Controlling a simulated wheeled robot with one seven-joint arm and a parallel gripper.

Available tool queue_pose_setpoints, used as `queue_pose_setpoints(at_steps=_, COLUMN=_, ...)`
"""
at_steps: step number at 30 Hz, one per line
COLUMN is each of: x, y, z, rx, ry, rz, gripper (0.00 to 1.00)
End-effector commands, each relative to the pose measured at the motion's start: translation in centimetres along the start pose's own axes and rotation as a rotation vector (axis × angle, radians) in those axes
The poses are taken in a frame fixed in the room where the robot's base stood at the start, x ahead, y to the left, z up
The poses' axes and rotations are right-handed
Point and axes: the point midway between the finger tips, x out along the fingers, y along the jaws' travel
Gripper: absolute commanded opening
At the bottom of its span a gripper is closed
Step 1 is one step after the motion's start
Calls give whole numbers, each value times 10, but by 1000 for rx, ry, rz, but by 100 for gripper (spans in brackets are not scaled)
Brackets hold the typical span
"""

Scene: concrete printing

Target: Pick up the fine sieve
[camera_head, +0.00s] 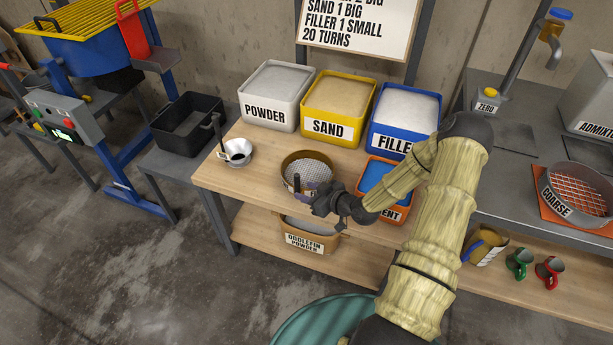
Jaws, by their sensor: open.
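A round sieve with a brown rim and a fine pale mesh (308,169) sits on the wooden bench (226,178), in front of the yellow SAND bin. Another round sieve, marked COARSE (562,200), with a wide reddish mesh, sits on the grey table at the right. My gripper (303,188) is at the front edge of the fine-mesh sieve, by a dark upright piece there. It is open. My gripper hides part of the sieve's front rim, and I cannot tell whether they touch.
POWDER (265,112), SAND (327,129) and FILLER (390,141) bins stand behind the sieve. A blue-topped orange container (378,178) is close on its right. A metal cup (237,152) stands at left.

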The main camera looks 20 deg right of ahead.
Motion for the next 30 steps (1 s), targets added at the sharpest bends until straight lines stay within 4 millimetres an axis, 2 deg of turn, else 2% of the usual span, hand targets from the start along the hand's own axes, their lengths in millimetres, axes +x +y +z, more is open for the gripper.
queue_pose_setpoints(at_steps=4, x=15, y=0, z=0, rx=0, ry=1, rz=1, gripper=43)
queue_pose_setpoints(at_steps=16, x=20, y=0, z=0, rx=0, ry=0, rz=0, gripper=43)
queue_pose_setpoints(at_steps=24, x=58, y=0, z=3, rx=0, ry=1, rz=0, gripper=43)
queue_pose_setpoints(at_steps=30, x=68, y=0, z=2, rx=-1, ry=0, rz=0, gripper=43)
